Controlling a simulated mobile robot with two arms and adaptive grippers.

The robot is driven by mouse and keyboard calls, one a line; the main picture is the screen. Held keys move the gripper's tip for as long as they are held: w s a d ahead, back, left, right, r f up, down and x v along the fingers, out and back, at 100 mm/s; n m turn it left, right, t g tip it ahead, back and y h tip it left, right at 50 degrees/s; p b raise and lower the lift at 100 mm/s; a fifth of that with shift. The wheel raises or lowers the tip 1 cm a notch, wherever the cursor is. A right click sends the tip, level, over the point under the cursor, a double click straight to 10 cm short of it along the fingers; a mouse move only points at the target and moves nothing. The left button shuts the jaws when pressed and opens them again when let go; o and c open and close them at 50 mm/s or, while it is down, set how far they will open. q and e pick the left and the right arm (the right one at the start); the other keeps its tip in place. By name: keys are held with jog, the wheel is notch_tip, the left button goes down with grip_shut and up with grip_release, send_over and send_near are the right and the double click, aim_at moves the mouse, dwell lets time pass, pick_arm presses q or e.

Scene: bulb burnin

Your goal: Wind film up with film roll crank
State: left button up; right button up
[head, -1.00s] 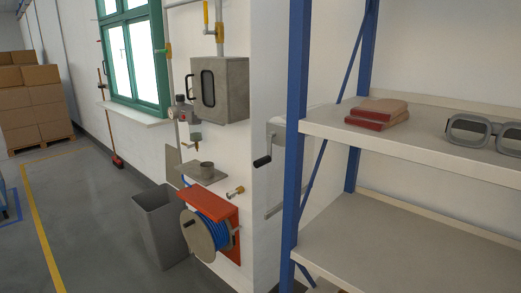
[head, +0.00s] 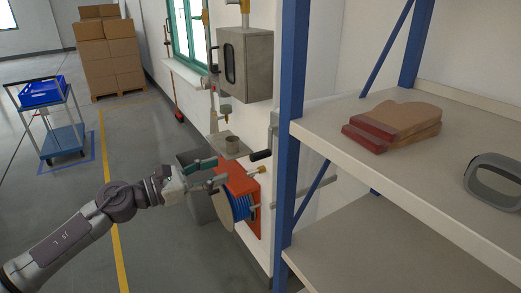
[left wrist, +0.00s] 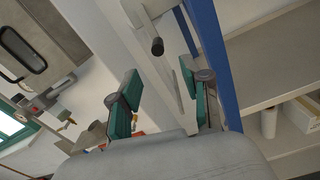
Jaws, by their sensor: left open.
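The film roll crank's black handle (head: 261,155) sticks out from a pale wall bracket (head: 274,130), just left of the blue shelf upright, which hides part of the fixture. In the left wrist view the black handle (left wrist: 157,46) shows ahead of the jaws on a pale arm (left wrist: 138,12). My left gripper (head: 214,172) is open with its green-padded fingers pointing right, to the left of the handle and apart from it in the picture. It also shows in the left wrist view (left wrist: 160,78) with nothing between the fingers. My right gripper is not in view.
A red hose reel bracket (head: 238,181) with blue hose is behind my left gripper, beside a grey bin (head: 199,205). A grey cabinet (head: 246,65) hangs above. The blue shelf upright (head: 288,150) stands close right; gloves (head: 393,127) lie on the shelf.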

aim_at(254, 154)
pick_arm(q)
jog(key=p+x, duration=0.4)
jog(key=x, duration=0.7)
jog(key=shift+w+r, duration=0.1)
jog(key=shift+w, duration=0.05)
jog(key=shift+x, duration=0.8)
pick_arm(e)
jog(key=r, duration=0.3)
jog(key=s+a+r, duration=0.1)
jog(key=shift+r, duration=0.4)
pick_arm(q)
jog(key=shift+a, duration=0.1)
jog(key=c, duration=0.8)
grip_shut()
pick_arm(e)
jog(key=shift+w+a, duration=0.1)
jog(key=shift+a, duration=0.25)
